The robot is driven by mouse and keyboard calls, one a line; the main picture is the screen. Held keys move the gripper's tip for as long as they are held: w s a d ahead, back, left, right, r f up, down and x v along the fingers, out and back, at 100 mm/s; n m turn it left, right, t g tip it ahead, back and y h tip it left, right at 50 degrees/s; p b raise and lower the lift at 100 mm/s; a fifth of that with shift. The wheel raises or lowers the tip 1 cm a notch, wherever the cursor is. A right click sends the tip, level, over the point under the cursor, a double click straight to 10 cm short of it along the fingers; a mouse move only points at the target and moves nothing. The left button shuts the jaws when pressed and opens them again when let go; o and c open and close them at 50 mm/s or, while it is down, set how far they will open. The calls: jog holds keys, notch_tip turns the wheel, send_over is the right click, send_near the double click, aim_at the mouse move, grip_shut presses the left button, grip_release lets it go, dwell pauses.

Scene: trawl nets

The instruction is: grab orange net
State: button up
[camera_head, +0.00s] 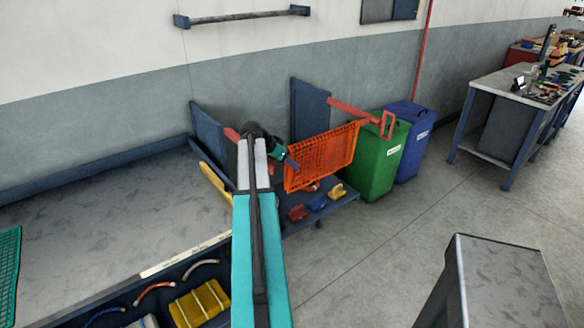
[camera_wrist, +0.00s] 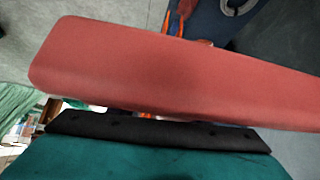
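The orange net (camera_head: 322,158) is a rectangular mesh panel hanging at a dark blue stand, by a red bar (camera_head: 352,110). My gripper (camera_head: 288,163) is at the net's left edge; whether it touches the net is unclear. In the wrist view a large red bar (camera_wrist: 170,70) crosses close in front of the camera. Below it is a black pad on a teal part of my gripper (camera_wrist: 160,132). Only slivers of the orange net (camera_wrist: 175,20) show behind the red bar. The fingertips and anything between them are hidden.
A green bin (camera_head: 382,160) and a blue bin (camera_head: 415,140) stand right of the net. A low shelf (camera_head: 345,212) below it holds small coloured items. A grey table (camera_head: 60,215) is at left. A grey-topped cabinet (camera_head: 505,275) stands front right, with open floor between.

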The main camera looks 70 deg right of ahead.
jog(key=shift+f, duration=0.1)
jog(key=c, duration=0.7)
jog(key=shift+o, duration=0.2)
notch_tip(320, 180, up, 12)
jog(key=p, duration=0.4)
jog(key=shift+s+f, duration=0.15)
grip_shut()
jog(key=shift+r, duration=0.3)
jog(key=shift+r+p, duration=0.3)
jog(key=shift+r, duration=0.2)
notch_tip(320, 180, up, 8)
jog(key=p, duration=0.2)
jog(key=shift+w, duration=0.2)
notch_tip(320, 180, up, 9)
jog(key=p, duration=0.3)
